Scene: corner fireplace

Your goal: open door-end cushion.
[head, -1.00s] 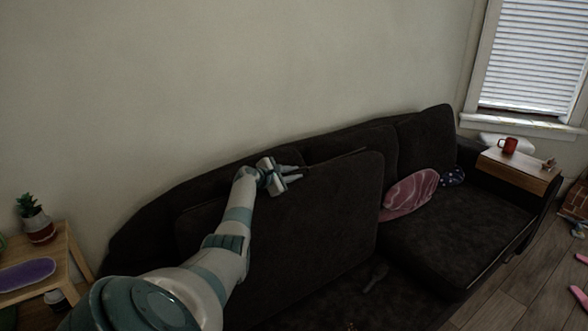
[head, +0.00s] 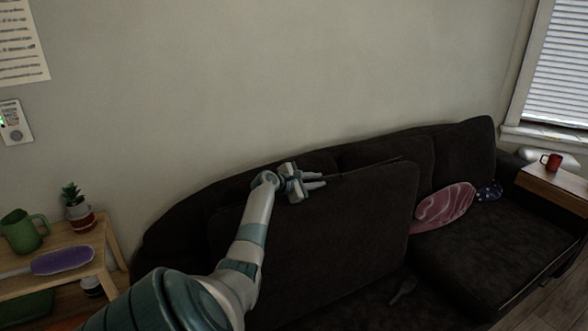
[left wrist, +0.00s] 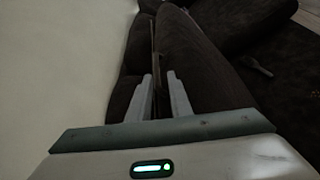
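The dark door-end cushion (head: 345,230) is tipped up and stands on edge, leaning near the backrest of the dark sofa (head: 470,245). My left gripper (head: 318,180) is at the cushion's top edge, toward its left part. In the left wrist view the two fingers (left wrist: 161,80) stand apart with a narrow gap. A thin edge of the cushion (left wrist: 195,55) runs in line with that gap; I cannot tell whether the fingers touch it. My right gripper is not in view.
A small dark item (head: 403,291) lies on the sofa base before the cushion. A pink pillow (head: 444,207) lies to the right. A wooden side table (head: 100,262) with a green mug (head: 24,232) and potted plant (head: 77,208) stands left. The wall (head: 250,80) is close behind.

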